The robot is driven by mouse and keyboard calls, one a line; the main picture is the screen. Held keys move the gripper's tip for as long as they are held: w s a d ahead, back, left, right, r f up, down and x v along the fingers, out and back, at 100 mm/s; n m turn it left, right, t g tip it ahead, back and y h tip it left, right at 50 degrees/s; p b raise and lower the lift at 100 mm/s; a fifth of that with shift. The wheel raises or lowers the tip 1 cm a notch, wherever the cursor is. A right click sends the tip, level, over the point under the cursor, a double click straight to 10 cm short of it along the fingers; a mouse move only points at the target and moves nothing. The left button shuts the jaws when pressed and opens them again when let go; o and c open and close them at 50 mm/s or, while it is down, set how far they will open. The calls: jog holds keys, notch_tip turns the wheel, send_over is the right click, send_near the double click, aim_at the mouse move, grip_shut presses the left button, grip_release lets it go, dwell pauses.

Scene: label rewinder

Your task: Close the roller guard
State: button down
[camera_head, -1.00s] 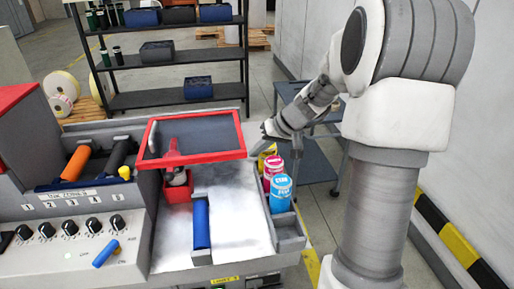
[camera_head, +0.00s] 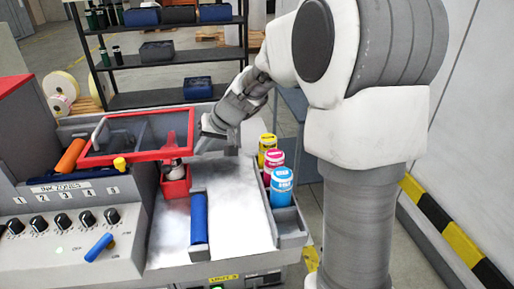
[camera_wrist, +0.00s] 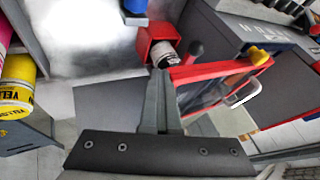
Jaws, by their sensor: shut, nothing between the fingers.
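The roller guard (camera_head: 186,153), a red-framed see-through panel, lies over the back of the ink zones unit, above the roller bay. It also shows in the wrist view (camera_wrist: 215,69). A pale handle (camera_wrist: 245,92) is on its far side. An orange roller (camera_head: 70,157) shows beside the guard's left end; the rest of the bay is largely behind the frame. My gripper (camera_head: 203,143) is shut and empty at the guard's right end. In the wrist view its fingers (camera_wrist: 160,82) are right beside the red frame; I cannot tell whether they touch it.
A red cup (camera_head: 175,187) stands just below the guard's right end. A blue roller (camera_head: 199,222) lies on the pale tray. Yellow, magenta and cyan ink cans (camera_head: 281,187) stand along the tray's right side. A yellow knob (camera_head: 120,163) sticks up at the guard's front edge.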

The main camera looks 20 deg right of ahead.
aim_at(134, 157)
jog(key=w+a, duration=0.1)
jog(key=a, duration=0.4)
jog(key=w+a+p, duration=0.1)
jog(key=a, duration=0.4)
jog(key=w+a+p, duration=0.1)
jog(key=a, duration=0.5)
jog(key=shift+w, duration=0.15)
jog(key=shift+a+r, duration=0.1)
jog(key=shift+a, duration=0.25)
jog(key=shift+a, duration=0.1)
